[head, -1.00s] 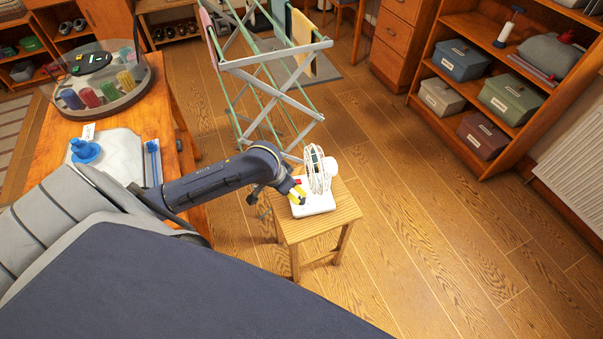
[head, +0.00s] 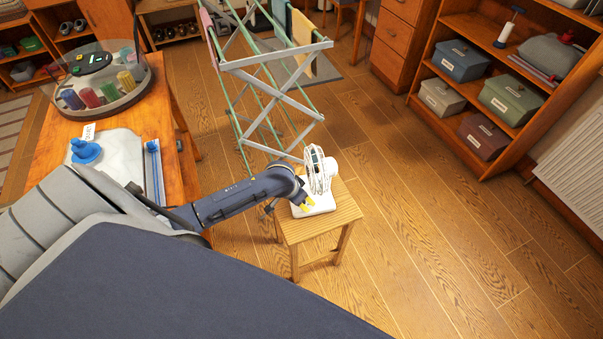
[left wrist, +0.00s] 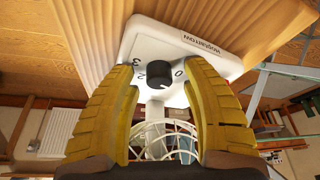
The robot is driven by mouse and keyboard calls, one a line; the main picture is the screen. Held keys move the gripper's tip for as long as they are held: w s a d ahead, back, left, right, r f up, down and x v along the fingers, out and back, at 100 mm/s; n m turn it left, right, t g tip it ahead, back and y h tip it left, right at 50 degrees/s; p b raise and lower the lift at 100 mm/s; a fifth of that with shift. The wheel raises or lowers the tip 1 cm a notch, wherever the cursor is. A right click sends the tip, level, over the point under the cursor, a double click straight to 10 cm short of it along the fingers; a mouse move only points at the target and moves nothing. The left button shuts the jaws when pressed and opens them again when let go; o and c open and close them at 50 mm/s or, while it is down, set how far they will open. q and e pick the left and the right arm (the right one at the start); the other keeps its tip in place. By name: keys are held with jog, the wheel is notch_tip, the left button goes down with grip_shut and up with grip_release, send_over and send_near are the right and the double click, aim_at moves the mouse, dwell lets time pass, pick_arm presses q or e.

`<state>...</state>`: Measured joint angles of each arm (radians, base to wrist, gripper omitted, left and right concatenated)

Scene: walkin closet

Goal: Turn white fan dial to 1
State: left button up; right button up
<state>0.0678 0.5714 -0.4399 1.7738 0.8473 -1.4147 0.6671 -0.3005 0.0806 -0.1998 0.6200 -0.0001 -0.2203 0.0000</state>
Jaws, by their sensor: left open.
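The white fan (head: 322,168) stands on a wooden stool. The left wrist view shows its white base (left wrist: 222,62), with its wire cage (left wrist: 165,143) farther down in the picture. The black dial (left wrist: 158,73) is on the base, with 3 and 2 to its left and 0 to its right. I cannot read a 1 or make out the dial's setting for sure. My left gripper (left wrist: 160,75), also in the head view (head: 307,201), is open, its yellow fingers on either side of the dial with gaps. My right gripper is not in view.
The stool's slatted top (head: 340,212) has bare wood around the fan base. A drying rack (head: 270,75) stands just behind it. A wooden table (head: 150,118) is at left, shelves with boxes (head: 512,98) at upper right. The floor right of the stool is clear.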

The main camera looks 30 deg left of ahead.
pick_arm(q)
grip_shut()
dwell(0.4)
